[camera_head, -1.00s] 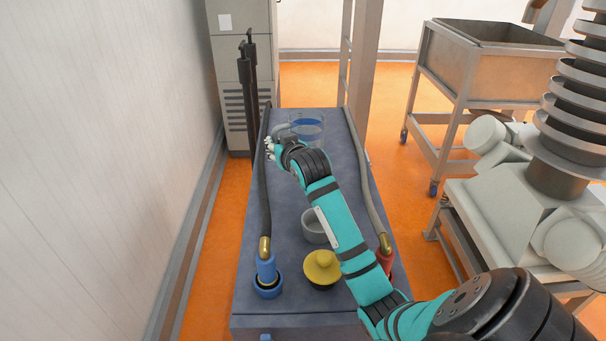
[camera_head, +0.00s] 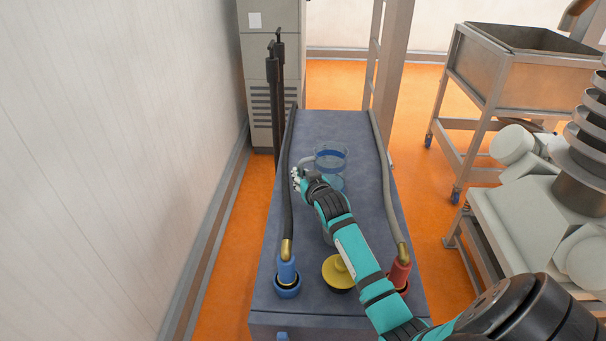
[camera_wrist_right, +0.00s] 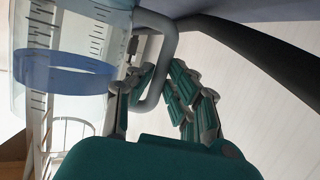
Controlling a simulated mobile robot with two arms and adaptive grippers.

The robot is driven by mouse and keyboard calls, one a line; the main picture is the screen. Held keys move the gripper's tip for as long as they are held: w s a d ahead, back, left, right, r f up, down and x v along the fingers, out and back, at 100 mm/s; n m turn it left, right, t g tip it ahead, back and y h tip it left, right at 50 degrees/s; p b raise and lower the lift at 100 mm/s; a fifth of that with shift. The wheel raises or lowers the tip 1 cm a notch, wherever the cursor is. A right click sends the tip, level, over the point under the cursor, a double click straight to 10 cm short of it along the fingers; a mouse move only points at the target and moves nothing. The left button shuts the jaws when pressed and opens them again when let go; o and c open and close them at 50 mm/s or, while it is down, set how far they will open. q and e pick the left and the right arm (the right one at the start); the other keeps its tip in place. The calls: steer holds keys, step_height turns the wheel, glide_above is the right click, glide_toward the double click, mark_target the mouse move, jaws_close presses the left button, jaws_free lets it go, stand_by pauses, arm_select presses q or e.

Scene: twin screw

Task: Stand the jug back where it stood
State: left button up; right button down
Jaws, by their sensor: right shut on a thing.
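The jug (camera_head: 331,158) is clear, with a blue band low in it, over the middle of the dark bench top (camera_head: 335,124). In the right wrist view the jug (camera_wrist_right: 62,76) shows black measuring marks and a grey loop handle (camera_wrist_right: 170,52). My right gripper (camera_head: 302,180) is at the jug's left side in the head view, shut on its handle. The fingers (camera_wrist_right: 162,98) lie around the handle in the wrist view. My forearm hides part of the bench in front of the jug; I cannot tell whether its base touches the bench. My left gripper is not in view.
A dark hose (camera_head: 287,190) runs along the bench's left edge to a blue fitting (camera_head: 287,277), and a grey hose (camera_head: 386,185) along the right to a red fitting (camera_head: 400,274). A yellow knobbed lid (camera_head: 336,272) sits between them. The bench's far end is clear.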

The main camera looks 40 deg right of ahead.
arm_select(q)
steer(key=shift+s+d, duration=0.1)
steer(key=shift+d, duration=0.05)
arm_select(e)
steer(key=shift+r, duration=0.1)
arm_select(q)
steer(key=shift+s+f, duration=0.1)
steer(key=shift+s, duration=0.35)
arm_select(e)
steer(key=c, duration=1.3)
jaws_free()
steer(key=shift+o, duration=0.2)
steer(key=shift+s, duration=0.2)
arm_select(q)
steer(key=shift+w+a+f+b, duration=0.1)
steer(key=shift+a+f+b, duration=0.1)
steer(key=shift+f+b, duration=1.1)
arm_select(e)
steer(key=v, duration=1.1)
steer(key=shift+s, duration=0.3)
steer(key=shift+a, duration=0.15)
